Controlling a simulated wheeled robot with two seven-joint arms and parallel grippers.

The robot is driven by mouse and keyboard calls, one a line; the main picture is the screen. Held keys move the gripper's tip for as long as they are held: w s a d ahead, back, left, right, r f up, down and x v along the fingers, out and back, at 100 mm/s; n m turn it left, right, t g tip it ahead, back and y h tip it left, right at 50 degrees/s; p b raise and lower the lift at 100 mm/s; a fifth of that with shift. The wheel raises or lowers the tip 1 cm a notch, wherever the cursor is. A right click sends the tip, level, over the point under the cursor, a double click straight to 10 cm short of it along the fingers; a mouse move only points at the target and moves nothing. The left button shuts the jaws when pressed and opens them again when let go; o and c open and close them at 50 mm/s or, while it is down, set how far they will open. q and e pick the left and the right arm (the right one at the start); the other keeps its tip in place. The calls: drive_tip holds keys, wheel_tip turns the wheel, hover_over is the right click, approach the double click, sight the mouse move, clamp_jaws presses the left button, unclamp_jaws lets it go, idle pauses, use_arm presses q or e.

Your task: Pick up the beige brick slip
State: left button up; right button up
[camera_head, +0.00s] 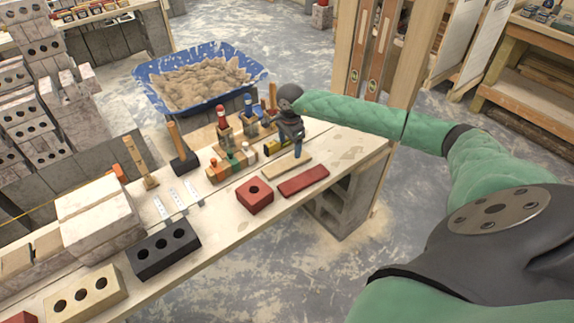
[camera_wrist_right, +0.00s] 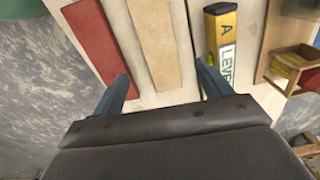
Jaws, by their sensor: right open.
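The beige brick slip (camera_head: 282,170) lies flat on the wooden bench top near its right end. In the right wrist view the beige brick slip (camera_wrist_right: 157,42) runs lengthwise between the two finger lines. My right gripper (camera_head: 298,153) is over the slip's far right end, fingers pointing down. In the wrist view my right gripper (camera_wrist_right: 163,82) is open, one blue-grey finger to each side of the slip, with nothing held. I cannot tell the exact height of the fingertips over the bench. My left gripper is not in view.
A red slip (camera_head: 303,180) lies beside the beige one, and a yellow level (camera_wrist_right: 221,35) lies on its other side. A red brick (camera_head: 255,194), a mallet (camera_head: 184,159) and a wooden tool holder (camera_head: 232,163) stand nearby. A blue mortar tub (camera_head: 149,75) is behind.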

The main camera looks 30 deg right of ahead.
sight(288, 162)
wheel_tip(288, 162, down, 2)
drive_tip(key=shift+f+p, duration=0.15)
drive_tip(key=shift+p, duration=0.15)
drive_tip(key=f, duration=0.1)
drive_tip(key=f+p, duration=0.1)
drive_tip(key=f, duration=0.1)
drive_tip(key=f+p, duration=0.1)
drive_tip(key=shift+a+f, duration=0.3)
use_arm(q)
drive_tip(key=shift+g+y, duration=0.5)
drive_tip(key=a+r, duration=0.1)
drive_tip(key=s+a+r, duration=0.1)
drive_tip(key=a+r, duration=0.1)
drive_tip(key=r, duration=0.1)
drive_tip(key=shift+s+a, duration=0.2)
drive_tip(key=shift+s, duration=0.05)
use_arm(e)
drive_tip(key=shift+f, duration=0.45)
drive_tip(key=c, duration=1.3)
